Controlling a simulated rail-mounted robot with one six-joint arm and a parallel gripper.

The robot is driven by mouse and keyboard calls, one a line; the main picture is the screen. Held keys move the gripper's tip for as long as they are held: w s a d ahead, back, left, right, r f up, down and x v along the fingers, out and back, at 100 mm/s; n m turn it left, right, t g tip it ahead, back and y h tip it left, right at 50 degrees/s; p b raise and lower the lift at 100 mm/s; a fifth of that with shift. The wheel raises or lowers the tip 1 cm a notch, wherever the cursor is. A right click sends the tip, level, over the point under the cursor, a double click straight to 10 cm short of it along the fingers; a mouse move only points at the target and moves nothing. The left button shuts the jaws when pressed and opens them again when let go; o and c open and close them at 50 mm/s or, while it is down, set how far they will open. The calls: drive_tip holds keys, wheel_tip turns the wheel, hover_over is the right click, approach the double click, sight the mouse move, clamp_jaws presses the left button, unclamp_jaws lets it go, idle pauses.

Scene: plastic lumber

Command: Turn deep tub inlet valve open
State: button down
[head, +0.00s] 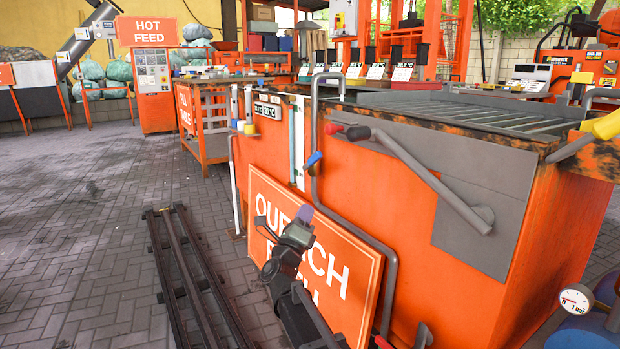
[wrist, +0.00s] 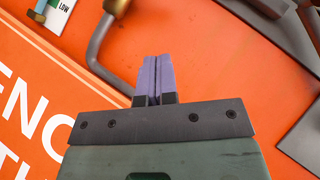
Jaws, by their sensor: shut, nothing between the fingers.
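The orange tub (head: 400,220) with a slatted top fills the right half of the head view. A grey inlet pipe (head: 314,110) runs down its front, with a small blue valve handle (head: 314,160) on it. My gripper (head: 303,213) is below that handle, in front of the tub's sign, apart from the handle. In the wrist view its purple fingers (wrist: 153,78) are together and empty over the orange tub wall. The bent grey pipe (wrist: 97,45) with a brass-coloured fitting (wrist: 117,6) is just ahead and left. I cannot tell how far the valve is turned.
A white-lettered orange sign (head: 320,250) leans on the tub front. A long grey lever (head: 425,175) and a red-ended handle (head: 334,129) stick out from the tub. Dark rails (head: 190,280) lie on the paving at left. A pressure gauge (head: 576,299) stands at lower right.

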drive_tip(key=m, duration=0.1)
drive_tip(key=p, duration=0.7)
approach(320, 159)
drive_tip(key=w+d+r, duration=0.1)
drive_tip(key=w+d, duration=0.2)
drive_tip(key=w, duration=0.1)
drive_tip(key=shift+w+a+r+p, duration=0.3)
drive_tip(key=shift+w+r+p, duration=0.15)
drive_tip(key=shift+r, duration=0.1)
drive_tip(key=shift+w+a+r+p, duration=0.3)
drive_tip(key=shift+w+r+p, duration=0.15)
drive_tip(key=shift+r, duration=0.1)
drive_tip(key=shift+d+r, duration=0.1)
